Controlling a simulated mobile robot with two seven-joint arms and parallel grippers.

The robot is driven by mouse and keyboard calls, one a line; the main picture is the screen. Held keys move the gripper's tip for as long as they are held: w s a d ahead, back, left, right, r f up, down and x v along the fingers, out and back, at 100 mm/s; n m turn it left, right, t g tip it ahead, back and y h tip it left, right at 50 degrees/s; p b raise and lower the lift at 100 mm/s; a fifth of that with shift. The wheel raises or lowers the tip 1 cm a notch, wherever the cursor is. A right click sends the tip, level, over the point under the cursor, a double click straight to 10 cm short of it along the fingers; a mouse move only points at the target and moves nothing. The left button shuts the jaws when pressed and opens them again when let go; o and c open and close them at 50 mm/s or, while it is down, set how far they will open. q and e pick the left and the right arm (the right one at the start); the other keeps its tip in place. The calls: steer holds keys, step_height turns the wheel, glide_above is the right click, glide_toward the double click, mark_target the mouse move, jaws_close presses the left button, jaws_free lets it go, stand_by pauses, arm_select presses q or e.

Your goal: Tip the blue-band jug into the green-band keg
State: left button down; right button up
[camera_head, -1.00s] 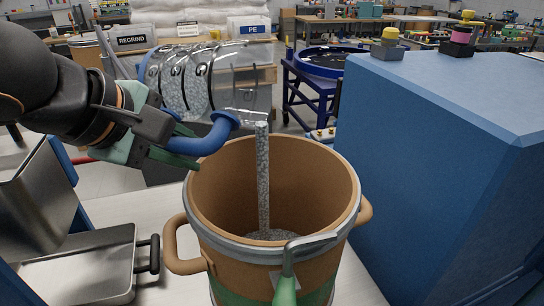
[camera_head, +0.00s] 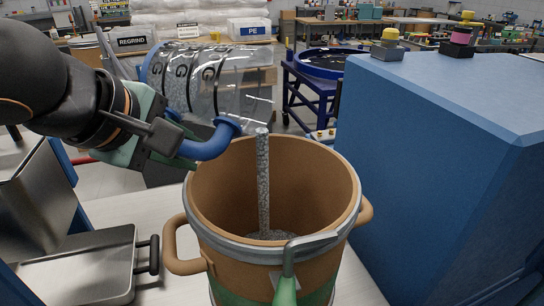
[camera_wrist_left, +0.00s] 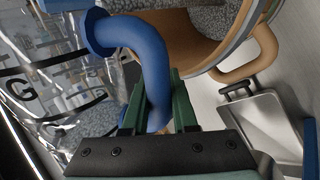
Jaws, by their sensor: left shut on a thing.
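The clear jug (camera_head: 235,82) with blue trim is tipped nearly on its side at the keg's upper left. My left gripper (camera_head: 178,150) is shut on its blue handle (camera_head: 212,145); the wrist view shows the fingers (camera_wrist_left: 160,105) around the handle (camera_wrist_left: 150,50). The brown keg (camera_head: 330,245) has a grey rim ring and a green band (camera_head: 235,300). A grey pellet stream (camera_head: 263,185) runs from near the jug's lip into the keg, onto pellets (camera_head: 268,235) at its bottom. My right gripper is out of view.
A large blue cabinet (camera_head: 430,160) stands close on the keg's right. A metal tray (camera_head: 75,270) with a black handle lies at the left. A lever with a green grip (camera_head: 285,290) sits on the keg's front. Behind are a "REGRIND" sign (camera_head: 132,40) and a blue round-topped stand (camera_head: 325,65).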

arm_select(q)
steer(key=shift+m+t+y, duration=0.3)
steer(key=shift+y, duration=0.1)
stand_by(0.5)
